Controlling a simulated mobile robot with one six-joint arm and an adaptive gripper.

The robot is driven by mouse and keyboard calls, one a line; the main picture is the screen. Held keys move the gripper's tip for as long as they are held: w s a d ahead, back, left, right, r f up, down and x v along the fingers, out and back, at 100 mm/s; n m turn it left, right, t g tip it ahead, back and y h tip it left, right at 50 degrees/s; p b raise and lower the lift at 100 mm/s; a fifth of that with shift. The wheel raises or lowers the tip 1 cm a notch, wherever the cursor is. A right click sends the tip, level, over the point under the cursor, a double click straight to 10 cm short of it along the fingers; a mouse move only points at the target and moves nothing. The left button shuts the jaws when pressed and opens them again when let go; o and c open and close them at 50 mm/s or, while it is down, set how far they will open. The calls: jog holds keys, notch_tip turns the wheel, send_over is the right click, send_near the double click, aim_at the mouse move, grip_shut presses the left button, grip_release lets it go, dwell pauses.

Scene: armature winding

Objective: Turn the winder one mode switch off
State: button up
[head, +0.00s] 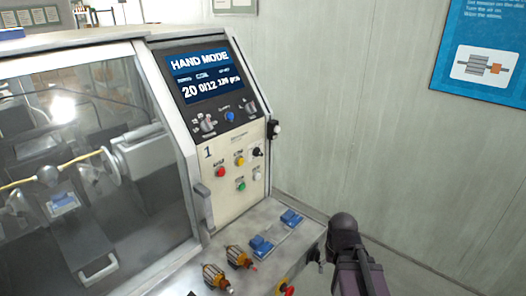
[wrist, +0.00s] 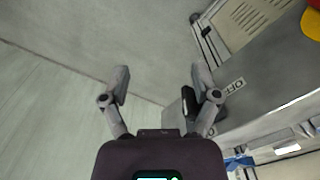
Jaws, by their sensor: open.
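The winder one control panel (head: 232,150) carries a "1" label and stands at the middle of the head view. Its screen (head: 205,78) reads "HAND MODE". Below the screen are two grey rotary knobs, a left one (head: 208,123) and a right one (head: 249,107), with a blue button (head: 230,117) between them. A small black switch (head: 257,152) sits at the panel's right side. I cannot tell from the lettering which is the mode switch. In the wrist view, my gripper (wrist: 161,82) is open and empty, with its fingers spread. It touches none of these controls.
Red (head: 220,172), yellow (head: 239,161), green (head: 241,186) and white buttons are on the lower panel. Wound armatures (head: 215,276) and blue blocks (head: 262,246) are on the ledge. A glass guard (head: 90,150) is left. My arm is at lower right, beside bare wall.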

notch_tip(320, 180, up, 10)
jog(key=w+p, duration=0.2)
jog(key=p, duration=0.7)
jog(key=n+t+y+p, duration=0.4)
jog(key=t+y+p, duration=0.1)
jog(key=y, duration=0.8)
send_near(261, 154)
jog(key=s+d, duration=0.2)
jog(key=d, duration=0.2)
jog(key=shift+w+a+r+y, duration=0.15)
jog(key=shift+w+r+y, duration=0.05)
jog(key=shift+w+y, duration=0.2)
jog(key=shift+a, duration=0.1)
jog(key=b+x, duration=0.3)
jog(key=x, duration=1)
jog(key=shift+w+a+b, duration=0.2)
jog(key=shift+b, duration=0.15)
grip_shut()
